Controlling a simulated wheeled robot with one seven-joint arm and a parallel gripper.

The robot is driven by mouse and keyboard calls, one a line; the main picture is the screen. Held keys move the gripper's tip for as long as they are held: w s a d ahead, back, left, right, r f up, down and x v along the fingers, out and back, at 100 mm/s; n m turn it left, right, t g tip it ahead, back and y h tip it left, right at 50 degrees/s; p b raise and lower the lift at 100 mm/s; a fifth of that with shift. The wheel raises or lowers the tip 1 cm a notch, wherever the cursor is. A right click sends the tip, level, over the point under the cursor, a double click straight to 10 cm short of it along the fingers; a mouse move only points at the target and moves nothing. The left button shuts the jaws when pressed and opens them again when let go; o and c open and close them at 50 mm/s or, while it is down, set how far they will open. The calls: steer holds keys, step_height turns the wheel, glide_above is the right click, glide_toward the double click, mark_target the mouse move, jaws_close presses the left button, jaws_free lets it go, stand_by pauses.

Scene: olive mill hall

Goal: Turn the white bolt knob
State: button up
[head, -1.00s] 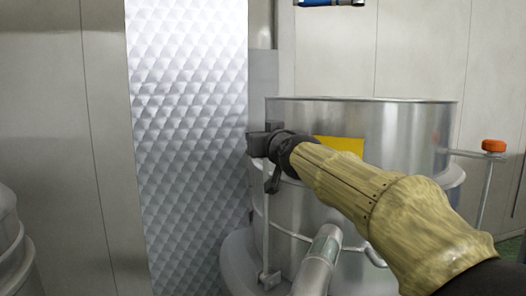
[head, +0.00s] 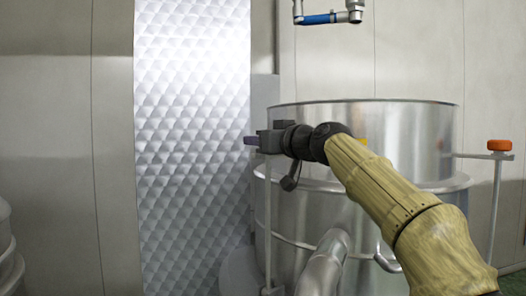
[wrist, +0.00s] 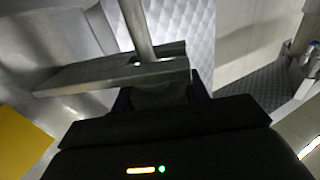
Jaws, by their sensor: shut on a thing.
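My gripper (head: 262,141) is at the left side of a shiny metal drum (head: 410,130), at the top of a thin upright metal post (head: 266,215). In the wrist view, its grey jaws (wrist: 138,72) are closed around the end of a metal rod (wrist: 138,28). A tiny pale spot shows between the jaws. The white bolt knob cannot be made out clearly; the jaws cover whatever is at the rod's end. A small bluish piece shows at the jaw tips in the head view.
A quilted metal panel (head: 190,130) stands just left of my gripper. An orange knob (head: 499,145) tops another post at the drum's right. A pipe (head: 325,262) slopes below my arm. A blue-handled fitting (head: 320,18) hangs above. A yellow patch (wrist: 22,142) is on the drum.

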steer(key=n+g+y, duration=0.3)
steer(key=shift+a+f, duration=0.1)
steer(key=shift+f, duration=0.1)
steer(key=shift+s+a+n+g+y+p, duration=0.1)
steer(key=shift+s+n+g+y+p, duration=0.05)
steer(key=shift+n+g+y+p, duration=0.9)
steer(key=shift+s+g, duration=0.15)
steer(key=shift+g, duration=0.6)
steer(key=shift+a+f, duration=0.1)
steer(key=o, duration=1)
